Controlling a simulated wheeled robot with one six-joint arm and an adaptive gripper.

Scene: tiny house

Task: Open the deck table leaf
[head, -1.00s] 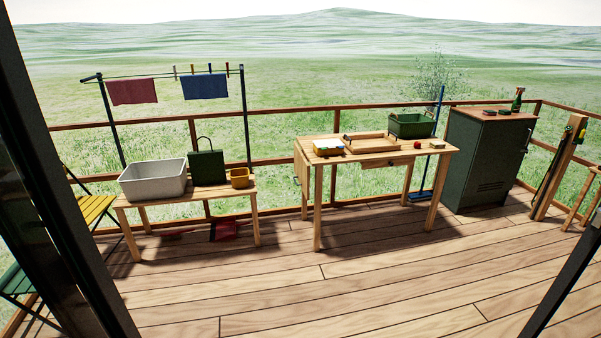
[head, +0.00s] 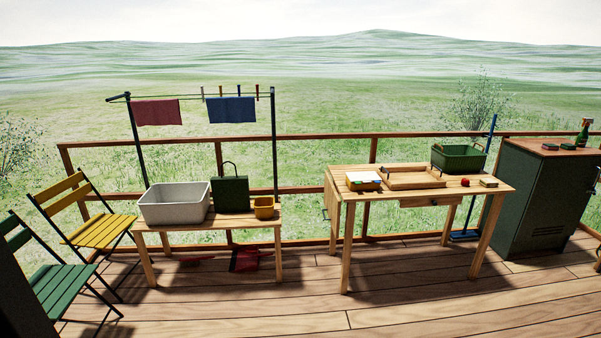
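The deck table (head: 405,204) is a light wooden table on the deck, right of the middle in the head view. Its leaf (head: 332,210) hangs folded down at the table's left end, seen nearly edge-on. On the table top are a wooden tray (head: 413,184), a small box with yellow and white on it (head: 362,181), a green crate (head: 458,159), a red ball (head: 465,182) and a small block (head: 488,183). A drawer front shows under the top. My gripper is not in view.
Folding chairs (head: 100,230) stand at far left. A green cabinet (head: 545,200) stands right. Deck boards in front are clear.

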